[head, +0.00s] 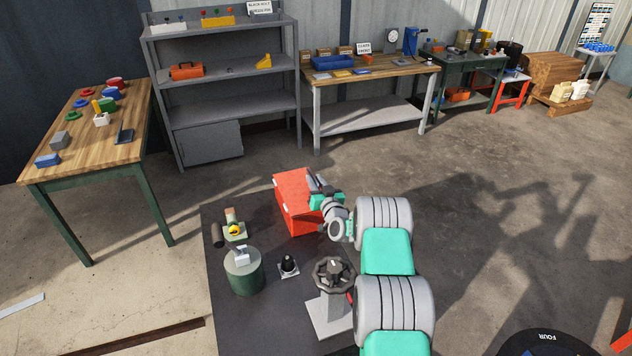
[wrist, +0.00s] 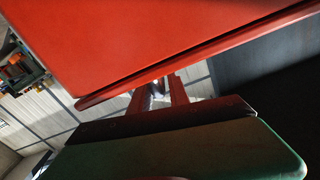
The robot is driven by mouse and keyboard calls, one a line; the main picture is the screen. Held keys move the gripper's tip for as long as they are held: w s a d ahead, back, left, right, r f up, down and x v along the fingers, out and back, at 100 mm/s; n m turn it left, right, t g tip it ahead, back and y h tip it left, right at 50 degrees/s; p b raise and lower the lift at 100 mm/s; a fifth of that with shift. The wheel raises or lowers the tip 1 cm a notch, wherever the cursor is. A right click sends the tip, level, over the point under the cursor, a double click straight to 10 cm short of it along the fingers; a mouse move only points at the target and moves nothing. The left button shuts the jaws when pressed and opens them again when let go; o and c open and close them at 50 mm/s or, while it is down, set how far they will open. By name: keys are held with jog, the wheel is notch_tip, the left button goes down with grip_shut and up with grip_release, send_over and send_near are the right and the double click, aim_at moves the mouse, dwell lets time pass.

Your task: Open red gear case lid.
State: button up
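The red gear case (head: 296,203) stands at the back of the dark work surface in the head view. Its lid looks shut, though my gripper and arm cover its right side. My gripper (head: 319,190) is at the right side of the case, near the lid's edge. In the wrist view a large red panel of the case (wrist: 150,40) with a raised lip fills the top. The two fingers of my gripper (wrist: 159,92) show with a gap between them and reach to this lip. Their tips are hidden behind it, so contact is unclear.
A handwheel on a stand (head: 333,275), a small black knob on a plate (head: 288,265) and a green cylinder (head: 244,272) stand in front of the case. A small yellow-and-green fixture (head: 235,230) is to its left.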

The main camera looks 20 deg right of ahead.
grip_shut()
dwell(1.1)
